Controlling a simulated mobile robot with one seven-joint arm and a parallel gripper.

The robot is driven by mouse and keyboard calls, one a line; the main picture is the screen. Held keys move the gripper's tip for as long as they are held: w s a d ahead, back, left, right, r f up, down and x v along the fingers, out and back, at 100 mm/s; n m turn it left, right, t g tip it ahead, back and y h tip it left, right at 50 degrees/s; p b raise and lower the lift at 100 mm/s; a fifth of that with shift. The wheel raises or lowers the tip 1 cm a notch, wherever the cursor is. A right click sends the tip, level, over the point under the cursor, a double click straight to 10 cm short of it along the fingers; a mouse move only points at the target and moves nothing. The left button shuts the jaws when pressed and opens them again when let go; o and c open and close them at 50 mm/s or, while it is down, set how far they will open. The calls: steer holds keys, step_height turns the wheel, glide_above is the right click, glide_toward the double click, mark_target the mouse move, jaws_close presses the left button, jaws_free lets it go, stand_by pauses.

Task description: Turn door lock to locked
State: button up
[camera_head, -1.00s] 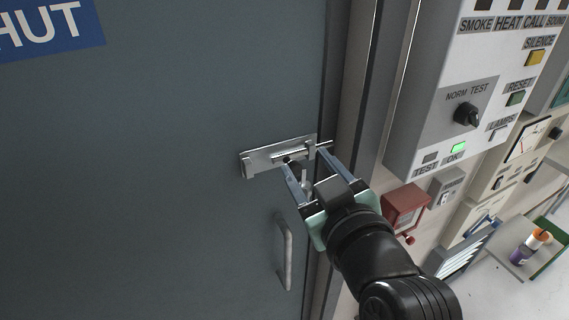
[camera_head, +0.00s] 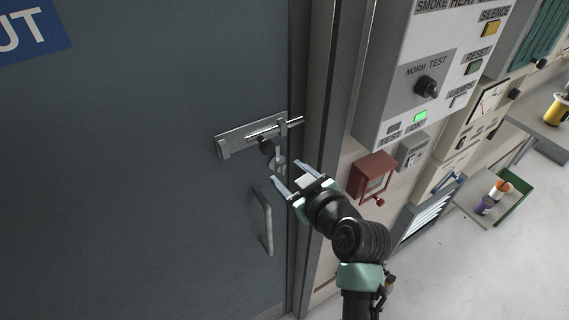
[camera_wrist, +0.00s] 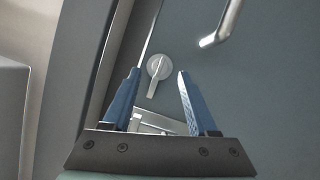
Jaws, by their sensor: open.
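The door lock is a small silver thumb-turn (camera_head: 279,161) on the grey door (camera_head: 130,170), just below the slide bolt (camera_head: 225,143). In the wrist view, the thumb-turn (camera_wrist: 158,66) is a round disc with a lever pointing down in the picture. My gripper (camera_head: 286,172) is open and empty, with its fingers pointing at the door just below the thumb-turn. In the wrist view, the thumb-turn appears between the tips of my gripper (camera_wrist: 158,73), seemingly beyond them and not gripped. The bolt's rod reaches past its plate towards the door frame.
A door handle (camera_head: 265,222) is below the lock. To the right are the door frame (camera_head: 318,110), a grey alarm panel (camera_head: 390,100) and a red call box (camera_head: 371,176). A low table with small containers (camera_head: 487,206) stands farther right. Floor is clear at lower right.

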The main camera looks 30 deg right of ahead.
mark_target(280, 161)
steer(key=shift+x, duration=1.45)
jaws_close()
